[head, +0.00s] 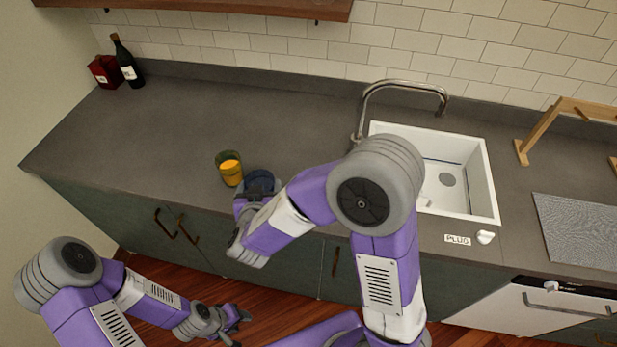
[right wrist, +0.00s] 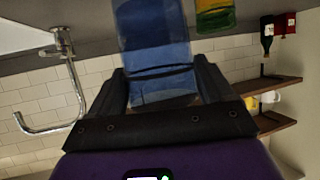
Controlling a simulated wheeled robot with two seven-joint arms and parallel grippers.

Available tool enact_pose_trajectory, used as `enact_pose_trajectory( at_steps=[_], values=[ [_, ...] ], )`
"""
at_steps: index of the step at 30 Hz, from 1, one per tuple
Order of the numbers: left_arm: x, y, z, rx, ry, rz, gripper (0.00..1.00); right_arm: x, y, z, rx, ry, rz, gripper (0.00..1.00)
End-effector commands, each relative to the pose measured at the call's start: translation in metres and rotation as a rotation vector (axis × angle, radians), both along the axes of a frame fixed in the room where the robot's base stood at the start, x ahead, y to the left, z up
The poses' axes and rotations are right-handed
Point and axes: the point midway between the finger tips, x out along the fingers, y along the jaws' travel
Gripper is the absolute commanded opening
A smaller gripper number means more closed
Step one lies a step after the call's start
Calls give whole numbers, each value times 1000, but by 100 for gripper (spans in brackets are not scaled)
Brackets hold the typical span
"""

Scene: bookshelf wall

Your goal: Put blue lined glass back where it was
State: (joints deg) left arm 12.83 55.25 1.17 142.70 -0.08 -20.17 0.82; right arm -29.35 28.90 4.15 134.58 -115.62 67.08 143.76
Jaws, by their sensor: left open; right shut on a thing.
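The blue lined glass (head: 262,179) is at the front part of the counter in the head view, partly hidden by my right gripper (head: 254,196). In the right wrist view the blue glass (right wrist: 155,55) with a dark line around it sits between the fingers of my right gripper (right wrist: 165,95), which is shut on it. I cannot tell whether the glass touches the counter. My left gripper (head: 225,322) is open and empty, low in front of the cabinets, above the wooden floor.
A wine bottle (head: 125,62) and a red box (head: 105,71) stand at the far left. The sink (head: 482,190) and faucet (head: 403,84) are right. The left counter (head: 150,130) is clear.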

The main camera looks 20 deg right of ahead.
Motion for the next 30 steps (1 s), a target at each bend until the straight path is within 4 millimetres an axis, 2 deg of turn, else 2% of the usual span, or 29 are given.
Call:
enact_pose_trajectory(
  at_steps=[3,8,13,18,22,30],
  values=[
    [0,1,-18,1,1,1,43,17,-15,-11,2,-8,-97,33],
    [-1,1,-46,1,2,1,43,45,-45,-15,3,-12,-287,33],
    [-1,1,-70,1,2,1,43,67,-67,-2,5,-12,-443,33],
    [0,1,-84,1,2,1,43,79,-76,17,3,-10,-522,33],
    [0,1,-89,1,1,1,43,83,-78,22,0,-4,-544,33],
    [0,1,-97,1,1,1,43,83,-79,-23,-3,1,-550,33]
  ],
)
